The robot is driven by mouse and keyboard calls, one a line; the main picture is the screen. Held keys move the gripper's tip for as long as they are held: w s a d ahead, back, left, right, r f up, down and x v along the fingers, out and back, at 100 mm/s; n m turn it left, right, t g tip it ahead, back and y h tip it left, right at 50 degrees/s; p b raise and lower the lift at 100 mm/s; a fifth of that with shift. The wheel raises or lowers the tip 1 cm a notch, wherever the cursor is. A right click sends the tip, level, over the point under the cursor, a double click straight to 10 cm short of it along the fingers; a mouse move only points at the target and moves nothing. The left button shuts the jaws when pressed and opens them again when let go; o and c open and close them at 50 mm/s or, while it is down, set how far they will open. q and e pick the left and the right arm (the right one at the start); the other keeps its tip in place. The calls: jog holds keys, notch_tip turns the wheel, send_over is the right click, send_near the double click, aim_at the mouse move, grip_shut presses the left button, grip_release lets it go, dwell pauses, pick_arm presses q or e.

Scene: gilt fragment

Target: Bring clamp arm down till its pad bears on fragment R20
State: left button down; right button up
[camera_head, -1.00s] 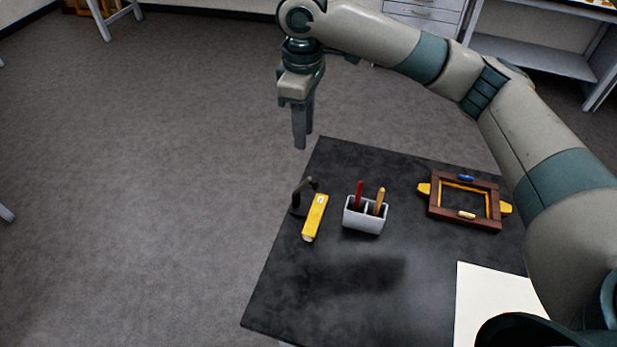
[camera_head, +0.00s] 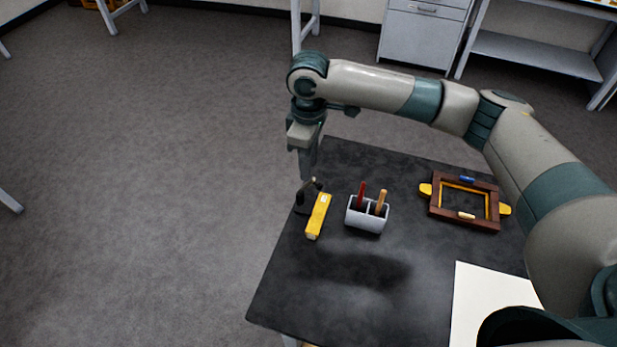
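The yellow bar (camera_head: 318,215), which looks like the fragment and bears a small white label, lies near the far left part of the dark table. A dark clamp (camera_head: 303,198) stands at its left far side, with its arm raised at a slant; its pad looks apart from the bar. My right gripper (camera_head: 308,175) points down just above and behind the clamp. Its fingers look close together, but their gap is not clear. Whether it touches the clamp arm I cannot tell. My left gripper is not in view.
A grey holder (camera_head: 367,216) with a red and a tan-handled tool stands right of the bar. A wooden frame (camera_head: 465,212) with yellow tabs lies farther right. A white sheet (camera_head: 490,300) lies at the near right. The table's front left part (camera_head: 300,300) is clear.

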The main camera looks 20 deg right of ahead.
notch_tip(320, 180, down, 7)
jog(key=shift+f+p, duration=0.2)
jog(key=shift+p, duration=0.75)
jog(key=shift+c, duration=0.7)
grip_shut()
